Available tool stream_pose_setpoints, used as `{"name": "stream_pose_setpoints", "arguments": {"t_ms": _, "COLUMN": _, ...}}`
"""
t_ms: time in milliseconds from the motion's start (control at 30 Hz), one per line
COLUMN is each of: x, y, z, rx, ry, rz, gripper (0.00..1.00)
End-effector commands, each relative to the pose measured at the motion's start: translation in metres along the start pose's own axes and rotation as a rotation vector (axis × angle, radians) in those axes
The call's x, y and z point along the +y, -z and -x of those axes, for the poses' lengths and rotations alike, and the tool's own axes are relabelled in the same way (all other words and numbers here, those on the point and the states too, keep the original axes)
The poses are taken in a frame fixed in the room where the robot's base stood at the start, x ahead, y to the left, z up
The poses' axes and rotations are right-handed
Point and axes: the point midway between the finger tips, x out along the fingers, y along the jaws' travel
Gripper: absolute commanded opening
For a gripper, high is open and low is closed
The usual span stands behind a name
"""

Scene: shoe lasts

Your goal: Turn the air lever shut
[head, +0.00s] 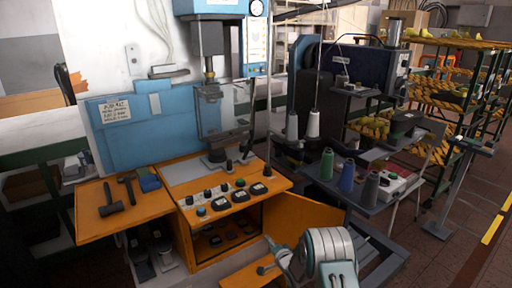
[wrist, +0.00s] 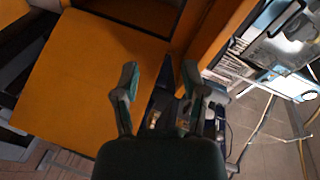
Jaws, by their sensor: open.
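My gripper (head: 268,256) is at the bottom middle of the head view, low in front of the orange cabinet (head: 185,245). In the wrist view my gripper (wrist: 161,82) is open, with its two fingers spread and nothing between them. An orange panel (wrist: 80,80) lies past the left finger, and an orange edge runs beyond the right finger. I cannot pick out the air lever for certain in either view. The blue press (head: 210,110) stands on the cabinet, with a sloped panel of knobs and buttons (head: 230,195) at its front.
Two hammers (head: 127,190) lie on the orange side shelf (head: 92,215). An open orange door (head: 300,222) stands right of the cabinet's opening. Thread spools (head: 347,175) stand on a dark table to the right.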

Motion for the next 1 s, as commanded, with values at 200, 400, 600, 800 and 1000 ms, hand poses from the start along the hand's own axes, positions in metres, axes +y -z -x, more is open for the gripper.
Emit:
{"name": "stream_pose_setpoints", "arguments": {"t_ms": 200, "x": -0.073, "y": 0.050, "z": 0.021, "rx": 0.047, "ry": -0.130, "rz": 0.170, "gripper": 0.56}}
{"name": "stream_pose_setpoints", "arguments": {"t_ms": 400, "x": -0.129, "y": 0.084, "z": 0.058, "rx": 0.065, "ry": -0.257, "rz": 0.303, "gripper": 0.56}}
{"name": "stream_pose_setpoints", "arguments": {"t_ms": 600, "x": -0.178, "y": 0.107, "z": 0.109, "rx": 0.059, "ry": -0.381, "rz": 0.418, "gripper": 0.56}}
{"name": "stream_pose_setpoints", "arguments": {"t_ms": 800, "x": -0.219, "y": 0.115, "z": 0.171, "rx": 0.025, "ry": -0.499, "rz": 0.517, "gripper": 0.56}}
{"name": "stream_pose_setpoints", "arguments": {"t_ms": 1000, "x": -0.250, "y": 0.112, "z": 0.240, "rx": -0.034, "ry": -0.605, "rz": 0.600, "gripper": 0.56}}
